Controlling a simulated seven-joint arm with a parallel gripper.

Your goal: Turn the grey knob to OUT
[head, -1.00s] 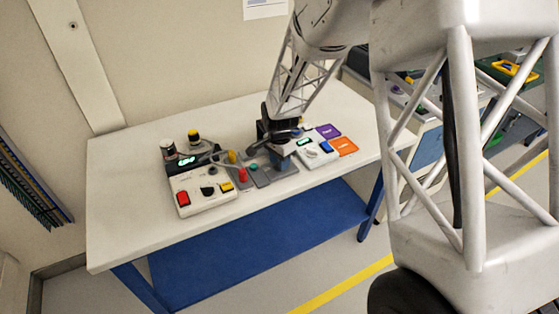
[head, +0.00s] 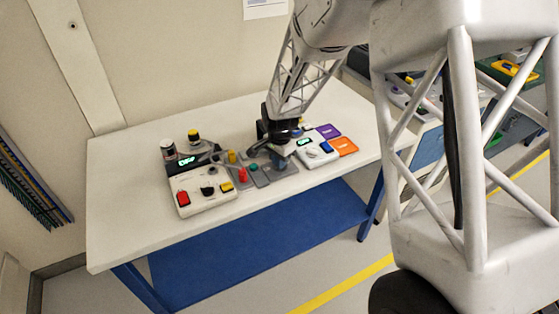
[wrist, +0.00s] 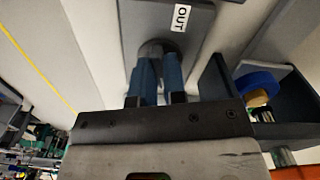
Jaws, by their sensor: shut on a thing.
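The grey knob (wrist: 157,47) shows in the wrist view between the blue fingers of my gripper (wrist: 158,62), which is shut on it. Most of the knob is hidden by the fingers. A white label reading OUT (wrist: 182,18) is on the grey plate (wrist: 205,42), beyond the knob and slightly right of it. In the head view my gripper (head: 281,162) reaches down to the grey plate on the table, and the knob is hidden there. I cannot tell which way the knob points.
Left of my gripper on the white table (head: 125,205) stands a control box (head: 205,199) with red, black and yellow controls. Red (head: 241,174) and yellow (head: 232,157) pieces stand between. A white device (head: 318,156) and purple and orange mats (head: 345,147) lie right. The table's front left is clear.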

